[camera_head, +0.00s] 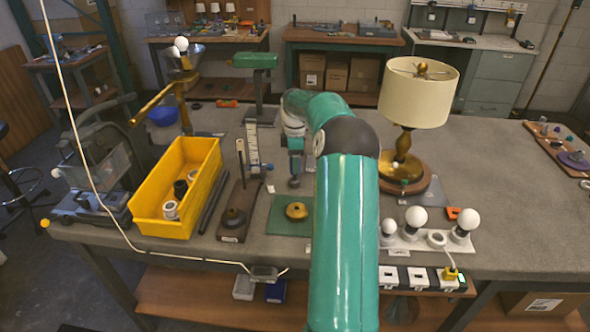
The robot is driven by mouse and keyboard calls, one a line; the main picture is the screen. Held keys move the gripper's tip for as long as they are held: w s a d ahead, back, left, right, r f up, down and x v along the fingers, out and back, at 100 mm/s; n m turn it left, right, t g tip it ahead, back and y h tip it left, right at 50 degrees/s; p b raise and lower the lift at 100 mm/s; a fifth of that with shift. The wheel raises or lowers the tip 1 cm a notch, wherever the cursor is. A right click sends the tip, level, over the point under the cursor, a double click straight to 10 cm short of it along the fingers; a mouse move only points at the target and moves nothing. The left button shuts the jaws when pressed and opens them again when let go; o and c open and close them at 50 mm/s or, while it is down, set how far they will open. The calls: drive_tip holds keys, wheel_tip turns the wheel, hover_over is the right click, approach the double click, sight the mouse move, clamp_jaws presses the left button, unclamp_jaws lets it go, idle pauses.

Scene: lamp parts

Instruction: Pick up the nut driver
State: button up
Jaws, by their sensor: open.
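I cannot clearly make out a nut driver in this view. An upright dark rod (241,158) stands by a dark wooden base (238,212), left of my arm; I cannot tell whether it is the tool. My gripper (294,183) is low over the bench, beyond the green mat (280,219), small and partly hidden by my own arm. Its jaws are open. No held thing shows between them. My arm hides a strip of the bench in the middle.
A yellow bin (203,161) with small parts stands left. A brass lamp with a cream shade (419,92) stands right of my arm. Bulbs on a white board (410,240) and a power strip (420,279) lie near the front edge. The bench at right is mostly clear.

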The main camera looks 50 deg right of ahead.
wheel_tip(320, 180, down, 3)
drive_tip(key=shift+f, duration=0.15)
drive_tip(key=c, duration=1.1)
drive_tip(key=shift+c, duration=0.2)
drive_tip(key=shift+r, duration=0.65)
wheel_tip(320, 180, up, 2)
drive_tip(key=shift+s+r, duration=0.1)
drive_tip(key=shift+r, duration=0.1)
drive_tip(key=s+a+r, duration=0.9)
drive_tip(key=a, duration=0.1)
drive_tip(key=shift+a+r, duration=0.2)
